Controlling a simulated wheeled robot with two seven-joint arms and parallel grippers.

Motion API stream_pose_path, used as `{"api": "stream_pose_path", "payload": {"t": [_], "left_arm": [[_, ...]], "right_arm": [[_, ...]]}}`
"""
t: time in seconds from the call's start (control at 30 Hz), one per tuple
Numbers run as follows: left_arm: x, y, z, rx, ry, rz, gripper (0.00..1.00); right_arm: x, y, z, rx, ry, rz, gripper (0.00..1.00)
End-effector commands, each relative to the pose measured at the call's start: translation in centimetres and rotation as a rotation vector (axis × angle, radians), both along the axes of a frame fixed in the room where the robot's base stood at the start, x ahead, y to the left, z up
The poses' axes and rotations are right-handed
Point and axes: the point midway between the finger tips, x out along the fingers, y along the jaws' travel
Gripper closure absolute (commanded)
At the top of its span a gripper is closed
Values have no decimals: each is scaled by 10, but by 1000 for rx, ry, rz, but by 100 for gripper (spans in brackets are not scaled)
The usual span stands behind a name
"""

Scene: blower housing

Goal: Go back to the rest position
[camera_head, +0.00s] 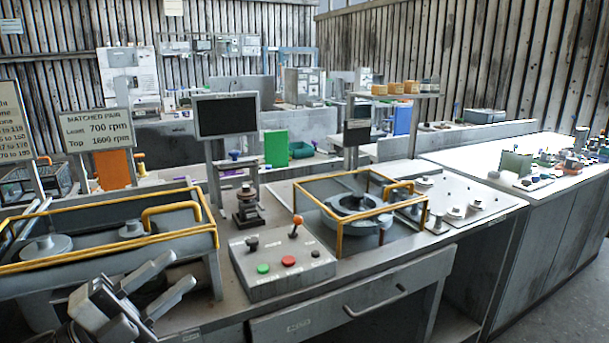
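My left gripper (168,285) is at the lower left, in front of the workbench. Its two grey fingers are spread apart, with nothing between them. It is close to the front of the left yellow-framed tray (105,262) and does not visibly hold anything. My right gripper is not in the picture. The blower housing (357,204), a round grey part, sits inside the yellow-railed guard (340,256) at the centre right of the bench.
A control box (283,275) with green and red buttons and an orange-tipped lever stands mid-bench. Behind it are a small press (248,205) and a dark monitor (226,115). A sign (97,132) reads "Matched pair". A drawer (350,305) is below. Floor shows at the lower right.

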Motion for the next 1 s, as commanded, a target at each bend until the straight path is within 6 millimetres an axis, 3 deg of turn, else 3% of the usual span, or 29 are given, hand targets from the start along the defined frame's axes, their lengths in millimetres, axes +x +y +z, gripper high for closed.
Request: {"api": "stream_pose_path", "payload": {"t": [0.03,0.13,0.2,0.3,0.43,0.5,0.63,1.0], "left_arm": [[3,2,-43,-143,185,80,66],[-2,5,-118,-349,500,220,66],[-16,2,-169,-470,705,308,66],[-48,-9,-235,-614,975,420,66],[-95,-29,-296,-745,1256,529,66],[-116,-39,-317,-792,1364,569,66],[-140,-51,-337,-839,1484,612,66],[-145,-54,-341,-849,1507,620,66]], "right_arm": [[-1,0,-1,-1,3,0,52],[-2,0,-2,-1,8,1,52],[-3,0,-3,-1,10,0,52],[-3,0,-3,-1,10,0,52],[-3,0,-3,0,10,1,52],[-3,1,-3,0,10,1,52],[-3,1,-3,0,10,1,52],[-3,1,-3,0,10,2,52]]}}
